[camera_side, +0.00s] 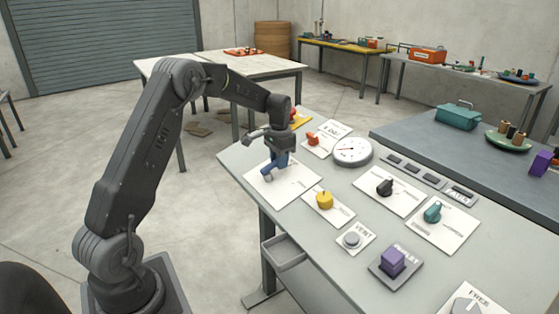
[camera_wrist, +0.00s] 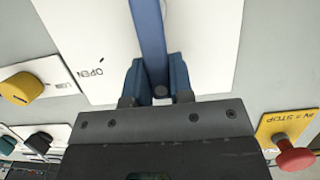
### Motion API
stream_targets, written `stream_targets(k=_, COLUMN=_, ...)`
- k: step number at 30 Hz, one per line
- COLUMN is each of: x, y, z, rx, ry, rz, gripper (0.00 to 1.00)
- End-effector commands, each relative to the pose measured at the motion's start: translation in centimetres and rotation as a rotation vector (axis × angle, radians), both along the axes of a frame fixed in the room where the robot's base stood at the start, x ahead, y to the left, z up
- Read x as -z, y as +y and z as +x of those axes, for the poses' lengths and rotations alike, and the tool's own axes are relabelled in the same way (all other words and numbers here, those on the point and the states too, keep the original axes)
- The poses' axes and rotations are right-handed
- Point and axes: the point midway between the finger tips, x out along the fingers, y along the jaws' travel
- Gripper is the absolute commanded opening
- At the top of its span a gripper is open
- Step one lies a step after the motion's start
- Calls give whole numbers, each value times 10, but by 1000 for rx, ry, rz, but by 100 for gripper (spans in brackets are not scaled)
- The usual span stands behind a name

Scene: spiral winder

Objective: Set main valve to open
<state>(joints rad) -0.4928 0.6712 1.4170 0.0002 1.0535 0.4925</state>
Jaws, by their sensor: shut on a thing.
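The main valve appears as a blue lever (camera_wrist: 150,35) on a white plate (camera_wrist: 95,30), with the word OPEN printed to the lever's left in the wrist view. My gripper (camera_wrist: 160,92) is shut on the blue lever, one jaw on each side of it. In the side view, my gripper (camera_side: 277,168) is low over the white plate (camera_side: 297,187) at the panel table's left end. There the gripper hides most of the lever. The lever's pivot cannot be made out, so I cannot tell its exact setting.
A yellow knob (camera_side: 325,200) sits beside the valve plate. A red mushroom button (camera_wrist: 295,157) stands on a yellow plate on the other side. An orange knob (camera_side: 312,138), round gauge (camera_side: 352,150), black knob (camera_side: 384,187), teal knob (camera_side: 432,212) and purple block (camera_side: 392,262) share the panel.

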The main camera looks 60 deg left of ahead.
Motion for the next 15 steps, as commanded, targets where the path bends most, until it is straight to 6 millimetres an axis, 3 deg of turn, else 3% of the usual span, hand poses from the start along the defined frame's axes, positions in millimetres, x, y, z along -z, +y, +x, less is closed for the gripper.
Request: stream_targets(k=15, x=0, y=-10, z=0, rx=157, ry=0, rz=51, gripper=0)
